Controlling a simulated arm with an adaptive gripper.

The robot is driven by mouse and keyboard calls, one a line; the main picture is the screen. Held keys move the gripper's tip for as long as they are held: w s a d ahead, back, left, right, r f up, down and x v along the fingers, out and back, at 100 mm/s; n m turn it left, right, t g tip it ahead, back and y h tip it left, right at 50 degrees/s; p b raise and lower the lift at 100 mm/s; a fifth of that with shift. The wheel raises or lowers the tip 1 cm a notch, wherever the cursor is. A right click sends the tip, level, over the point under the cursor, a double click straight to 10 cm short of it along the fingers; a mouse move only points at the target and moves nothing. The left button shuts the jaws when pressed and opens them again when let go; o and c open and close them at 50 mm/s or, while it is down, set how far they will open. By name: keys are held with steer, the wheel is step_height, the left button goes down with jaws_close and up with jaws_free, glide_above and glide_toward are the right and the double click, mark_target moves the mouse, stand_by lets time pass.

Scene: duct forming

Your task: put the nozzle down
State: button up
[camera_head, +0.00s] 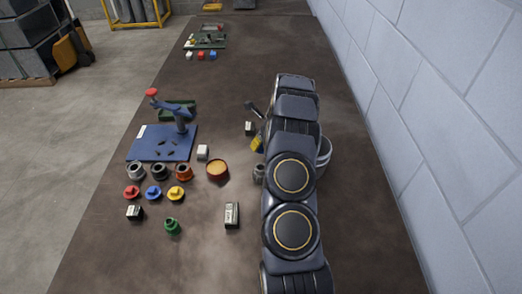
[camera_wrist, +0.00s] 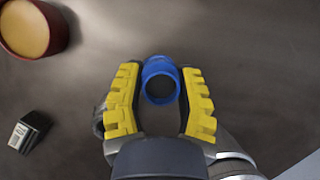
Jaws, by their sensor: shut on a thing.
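A blue round nozzle (camera_wrist: 160,66) with a dark round opening sits between the yellow fingers of my gripper (camera_wrist: 160,90) in the wrist view. My gripper is shut on it. Whether the nozzle touches the table (camera_wrist: 105,60) below cannot be told. In the head view my arm covers most of the gripper; a yellow finger (camera_head: 257,141) shows at its left side, and the held nozzle is hidden.
A red bowl with orange contents (camera_head: 217,170) stands left of my arm, near a small black-and-white box (camera_head: 232,215). Several coloured parts (camera_head: 153,193) and a blue plate (camera_head: 145,152) lie farther left. A pale bucket (camera_head: 325,152) is partly behind my arm. Front-left table is clear.

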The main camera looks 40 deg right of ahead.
mark_target(261, 150)
steer(key=shift+x, duration=0.8)
steer(key=shift+d+f, duration=0.15)
steer(key=shift+f, duration=1.1)
steer(key=shift+f, duration=0.1)
steer(key=o, duration=0.9)
